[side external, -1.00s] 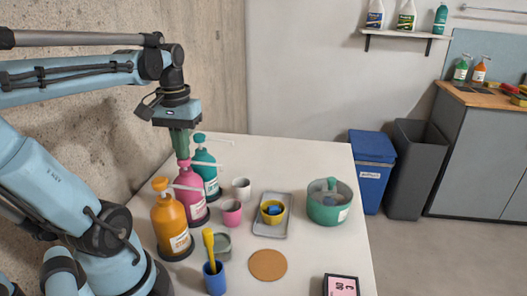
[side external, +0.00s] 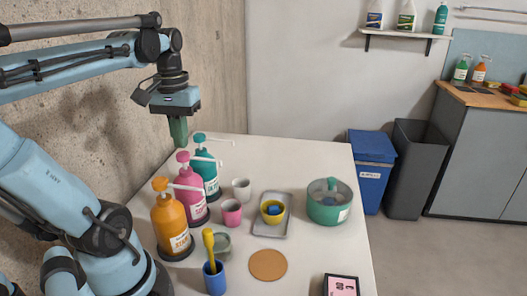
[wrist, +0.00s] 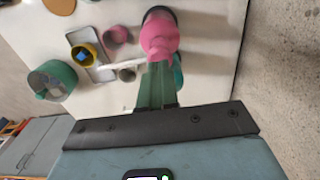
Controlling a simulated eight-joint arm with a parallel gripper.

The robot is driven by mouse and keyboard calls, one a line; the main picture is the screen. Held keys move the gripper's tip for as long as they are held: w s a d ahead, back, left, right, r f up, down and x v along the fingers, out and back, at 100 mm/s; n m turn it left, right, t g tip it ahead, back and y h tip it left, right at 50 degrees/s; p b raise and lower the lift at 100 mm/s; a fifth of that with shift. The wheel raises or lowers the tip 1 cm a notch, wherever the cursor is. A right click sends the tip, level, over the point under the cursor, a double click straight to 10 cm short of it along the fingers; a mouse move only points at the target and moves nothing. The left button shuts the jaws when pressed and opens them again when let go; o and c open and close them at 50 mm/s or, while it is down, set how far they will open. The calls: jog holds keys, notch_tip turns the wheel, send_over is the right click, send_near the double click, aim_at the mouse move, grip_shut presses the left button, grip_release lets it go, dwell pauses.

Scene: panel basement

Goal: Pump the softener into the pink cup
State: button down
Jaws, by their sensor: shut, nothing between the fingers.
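Three pump bottles stand in a row on the white table: orange (side external: 170,228), pink (side external: 187,200) and teal (side external: 206,172). Their label text is too small to read surely. My gripper (side external: 179,143) is shut and empty, a little above the pink bottle's pump head (side external: 182,156) and apart from it. The pink pump's white spout points right, over the pink cup (side external: 232,213). In the wrist view, the closed fingers (wrist: 157,86) overlap the view of the pink bottle (wrist: 160,35), and the pink cup (wrist: 116,34) is beside it. The cup's contents are not visible.
A white cup (side external: 241,189), a tray (side external: 271,230) with a yellow bowl, a green pot (side external: 328,208), a blue cup (side external: 216,281) with a yellow-handled tool, and a cork mat (side external: 268,265) share the table. A concrete wall (side external: 140,120) rises behind the bottles.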

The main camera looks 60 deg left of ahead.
jog(key=shift+r, duration=0.1)
jog(key=shift+r, duration=2.9)
jog(key=w+d+f+m+t, duration=0.3)
jog(key=d+f, duration=0.3)
jog(key=d, duration=0.2)
jog(key=w+d+f+m+t, duration=0.4)
jog(key=w+d+f+m, duration=0.2)
jog(key=d, duration=0.2)
jog(key=shift+w+d+f, duration=0.25)
jog(key=shift+d+f, duration=0.1)
jog(key=shift+f, duration=0.05)
